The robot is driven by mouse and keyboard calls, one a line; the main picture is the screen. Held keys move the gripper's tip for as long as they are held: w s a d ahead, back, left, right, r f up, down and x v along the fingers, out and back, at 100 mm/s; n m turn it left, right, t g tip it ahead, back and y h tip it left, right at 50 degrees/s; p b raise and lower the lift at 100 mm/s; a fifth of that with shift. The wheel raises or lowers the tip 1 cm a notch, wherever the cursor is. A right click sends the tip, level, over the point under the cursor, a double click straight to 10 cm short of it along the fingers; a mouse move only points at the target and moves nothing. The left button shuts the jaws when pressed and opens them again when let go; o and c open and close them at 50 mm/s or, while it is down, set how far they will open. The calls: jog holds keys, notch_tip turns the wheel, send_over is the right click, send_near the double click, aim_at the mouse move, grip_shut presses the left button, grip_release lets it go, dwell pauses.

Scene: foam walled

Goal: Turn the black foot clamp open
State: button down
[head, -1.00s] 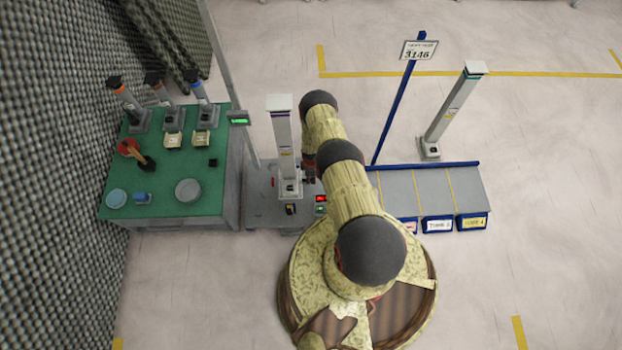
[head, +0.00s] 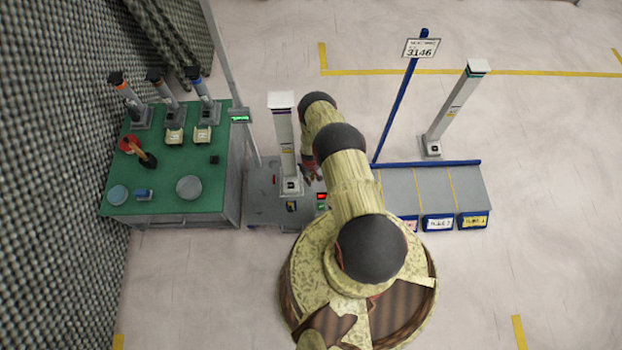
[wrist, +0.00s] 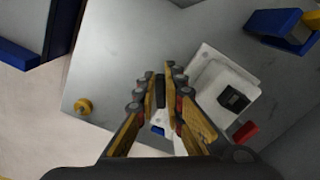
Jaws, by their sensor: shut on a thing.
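The black foot clamp (wrist: 160,91) shows in the wrist view as a narrow dark bar between the fingertips. My gripper (wrist: 166,92) is shut on it, with one finger on each side. Just right of the fingers is a white column foot (wrist: 213,82) with a black square on top. In the head view the white column (head: 286,145) stands upright on the grey bench (head: 262,208). My gripper (head: 312,174) is low beside the right of its foot, partly hidden by my arm. The clamp cannot be made out in the head view.
A green table (head: 165,185) with several columns and dishes stands left. A grey rack (head: 405,190) with blue bins is right, with another column (head: 450,115) behind it. In the wrist view, a yellow knob (wrist: 83,106) and red block (wrist: 246,131) sit near the fingers.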

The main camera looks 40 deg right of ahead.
jog(key=m, duration=0.3)
jog(key=shift+a+m, duration=0.3)
jog(key=shift+w+a+m, duration=0.1)
jog(key=shift+w+m, duration=0.05)
jog(key=shift+m, duration=0.55)
jog(key=shift+w+a+m, duration=0.1)
jog(key=shift+m, duration=0.6)
jog(key=c, duration=2)
grip_release()
jog(key=shift+o, duration=0.6)
notch_tip(320, 180, up, 12)
